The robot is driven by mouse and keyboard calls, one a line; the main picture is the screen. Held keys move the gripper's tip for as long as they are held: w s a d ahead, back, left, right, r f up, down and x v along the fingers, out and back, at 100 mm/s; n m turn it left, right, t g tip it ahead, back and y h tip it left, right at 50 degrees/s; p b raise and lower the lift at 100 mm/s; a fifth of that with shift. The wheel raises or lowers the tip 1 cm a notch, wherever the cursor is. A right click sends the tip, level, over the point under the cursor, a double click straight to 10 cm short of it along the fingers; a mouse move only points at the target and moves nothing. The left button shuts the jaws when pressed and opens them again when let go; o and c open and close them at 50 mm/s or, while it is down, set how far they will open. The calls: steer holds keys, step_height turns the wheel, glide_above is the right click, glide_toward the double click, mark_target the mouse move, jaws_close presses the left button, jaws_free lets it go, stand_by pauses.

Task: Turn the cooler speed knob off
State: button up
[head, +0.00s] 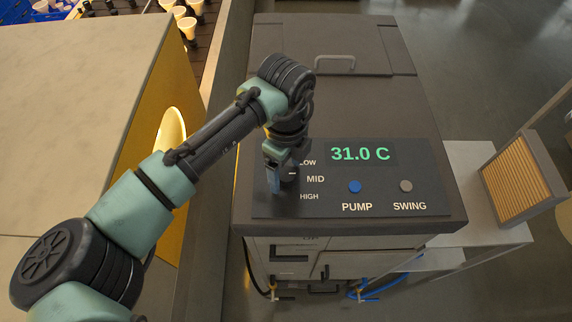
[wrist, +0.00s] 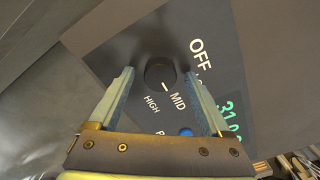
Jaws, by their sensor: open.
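The cooler speed knob (wrist: 159,71) is a round dark knob on the cooler's black control panel (wrist: 230,62). Its white pointer mark faces the MID label in the wrist view. OFF, MID and HIGH can be read there; LOW is mostly covered by a finger. My gripper (wrist: 159,76) is open, with one finger on each side of the knob and gaps showing between them. In the head view my gripper (head: 276,180) is over the left part of the panel, and the knob (head: 291,173) is partly hidden by it. OFF is hidden there.
The panel also carries a 31.0 C display (head: 361,153), a blue PUMP button (head: 354,187) and a grey SWING button (head: 406,186). A counter (head: 70,90) stands left of the cooler. A slatted filter panel (head: 524,170) is at right.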

steer(key=shift+c, duration=0.2)
jaws_close()
steer(key=shift+n, duration=0.4)
steer(key=n+p, duration=0.2)
steer(key=n, duration=0.1)
steer(key=shift+r+n, duration=0.1)
steer(key=shift+n, duration=0.3)
steer(key=n+p, duration=0.2)
steer(key=n, duration=0.2)
steer(key=shift+n, duration=0.3)
steer(key=n+p, duration=0.3)
steer(key=n, duration=0.2)
steer(key=shift+r, duration=0.1)
steer(key=shift+n+p, duration=1)
steer(key=shift+n, duration=0.8)
